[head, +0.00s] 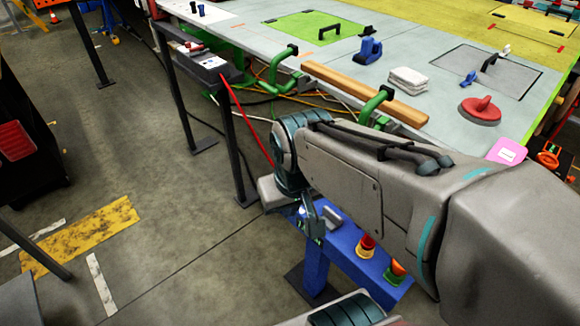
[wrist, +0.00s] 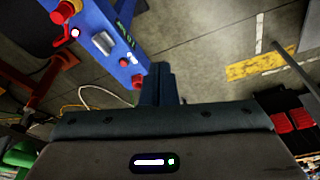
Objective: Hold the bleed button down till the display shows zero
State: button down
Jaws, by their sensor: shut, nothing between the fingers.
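The blue control box (wrist: 92,18) is at the upper left of the wrist view. Its face carries a dark display with green digits (wrist: 126,12), too small to read, a grey block (wrist: 103,42), and small red buttons (wrist: 124,62) and (wrist: 138,83). I cannot tell which button is the bleed button. The box also shows below my arm in the head view (head: 343,238). My gripper (wrist: 161,68) is shut and empty, its fingertips beside the box's lower right end. Contact with a button cannot be made out. In the head view the fingers are partly hidden.
The large grey table (head: 250,40) with green clamps (head: 284,68) and a wooden bar (head: 362,92) stands behind. Open floor (head: 180,260) lies left.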

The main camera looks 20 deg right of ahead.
jog(key=w+d+f+n+t+b, duration=0.3)
jog(key=w+d+f+n+b, duration=0.2)
jog(key=w+d+f+n, duration=0.3)
jog(key=w+d+f+n+t+b, duration=0.3)
jog(key=w+d+f+n+b, duration=0.2)
jog(key=w+f+n, duration=0.8)
jog(key=w+d+n, duration=0.3)
jog(key=n, duration=0.2)
jog(key=shift+f+h, duration=0.15)
jog(key=shift+h, duration=0.25)
jog(key=shift+f+b, duration=0.1)
jog(key=shift+b, duration=0.25)
notch_tip(320, 180, down, 9)
jog(key=b, duration=0.7)
jog(key=shift+r+b, duration=0.2)
jog(key=shift+b, duration=0.15)
jog(key=shift+f+b, duration=0.45)
jog(key=shift+b, duration=0.1)
